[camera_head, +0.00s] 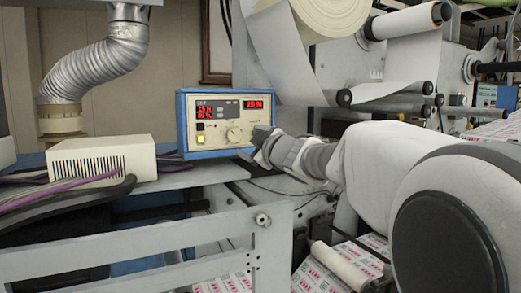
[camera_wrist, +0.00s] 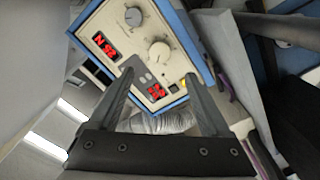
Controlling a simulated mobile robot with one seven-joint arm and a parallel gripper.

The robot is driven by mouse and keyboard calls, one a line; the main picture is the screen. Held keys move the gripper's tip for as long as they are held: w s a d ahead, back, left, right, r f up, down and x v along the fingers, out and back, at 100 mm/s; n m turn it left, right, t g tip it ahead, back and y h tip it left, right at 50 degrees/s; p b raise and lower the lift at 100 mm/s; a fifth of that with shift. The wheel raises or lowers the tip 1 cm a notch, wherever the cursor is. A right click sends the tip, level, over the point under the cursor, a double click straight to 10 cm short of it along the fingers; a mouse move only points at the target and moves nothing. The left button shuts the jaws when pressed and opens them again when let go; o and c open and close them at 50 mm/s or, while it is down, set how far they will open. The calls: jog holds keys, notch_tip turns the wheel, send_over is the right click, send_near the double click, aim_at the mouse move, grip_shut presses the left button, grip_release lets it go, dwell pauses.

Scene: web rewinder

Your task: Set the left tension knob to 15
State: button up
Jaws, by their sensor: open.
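A cream control box with a blue frame (camera_head: 181,125) stands on the machine's ledge. It also shows tilted in the wrist view (camera_wrist: 172,17). Its left knob is pale and round (camera_head: 234,134), and shows in the wrist view (camera_wrist: 159,52) ahead of the fingers. A grey right knob (camera_wrist: 134,17) lies farther up in the wrist view; in the head view my gripper hides it or nearly so. Red displays on the left (camera_head: 204,112) and right (camera_head: 258,103) are lit, digits too small to read surely. My gripper (camera_wrist: 159,76) is open and empty, facing the panel, apart from the left knob.
A beige vented box (camera_head: 100,158) with purple and grey cables stands left of the control box. A silver duct (camera_head: 98,68) hangs behind it. A large paper roll (camera_head: 335,15) and rollers are above and right. A grey metal rail (camera_head: 150,235) crosses the front.

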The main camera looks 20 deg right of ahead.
jog(key=s+d, duration=0.1)
jog(key=s, duration=0.6)
jog(key=shift+s+d, duration=0.25)
jog(key=shift+s, duration=0.15)
